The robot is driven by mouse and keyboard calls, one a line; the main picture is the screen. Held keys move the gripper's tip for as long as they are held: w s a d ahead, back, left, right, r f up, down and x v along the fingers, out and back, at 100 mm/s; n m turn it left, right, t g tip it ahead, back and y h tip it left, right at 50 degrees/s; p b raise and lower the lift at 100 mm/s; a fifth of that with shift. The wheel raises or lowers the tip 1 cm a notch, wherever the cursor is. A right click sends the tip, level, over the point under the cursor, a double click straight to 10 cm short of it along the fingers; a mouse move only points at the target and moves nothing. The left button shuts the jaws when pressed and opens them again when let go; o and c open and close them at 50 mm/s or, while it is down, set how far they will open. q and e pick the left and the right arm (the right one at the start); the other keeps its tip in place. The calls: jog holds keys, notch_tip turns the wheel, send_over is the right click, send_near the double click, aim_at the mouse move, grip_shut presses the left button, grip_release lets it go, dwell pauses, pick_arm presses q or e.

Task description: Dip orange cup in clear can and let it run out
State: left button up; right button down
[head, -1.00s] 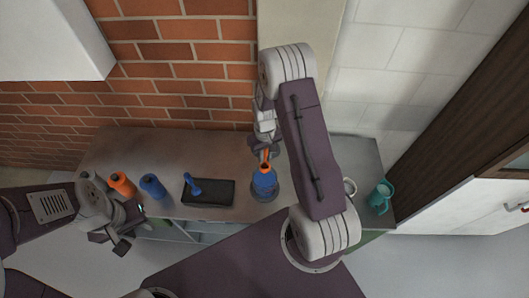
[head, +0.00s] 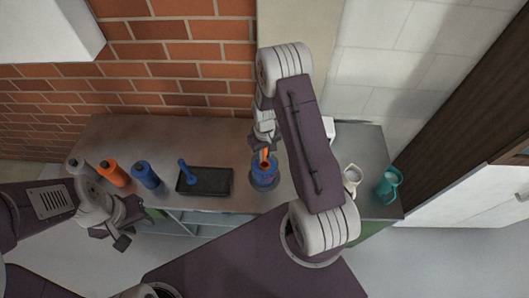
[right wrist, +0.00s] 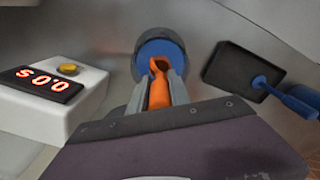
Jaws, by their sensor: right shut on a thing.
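The orange cup (right wrist: 160,92) is long and narrow with an open mouth. My right gripper (right wrist: 161,88) is shut on it, one finger on each side. The clear can (right wrist: 136,60) is a round, greyish vessel with blue liquid inside. The cup's mouth overlaps the blue surface in the right wrist view; I cannot tell how deep it sits. In the head view the cup (head: 264,157) and right gripper (head: 262,147) are at the can (head: 264,184), partly hidden by my right arm. My left gripper (head: 112,236) is empty in front of the counter, fingers apart.
A black tray (head: 215,188) with a blue roller (head: 187,172) lies left of the can. Blue (head: 145,175), orange (head: 113,173) and grey (head: 78,166) bottles stand further left. A white cup (head: 351,176) and teal jug (head: 388,183) stand right. A white scale (right wrist: 85,100) shows digits.

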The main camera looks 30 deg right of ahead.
aim_at(265, 159)
jog(key=shift+f+b, duration=2.05)
jog(key=shift+f, duration=0.95)
notch_tip(265, 159, up, 9)
jog(key=p, duration=0.7)
jog(key=shift+f, duration=0.1)
dwell(3.8)
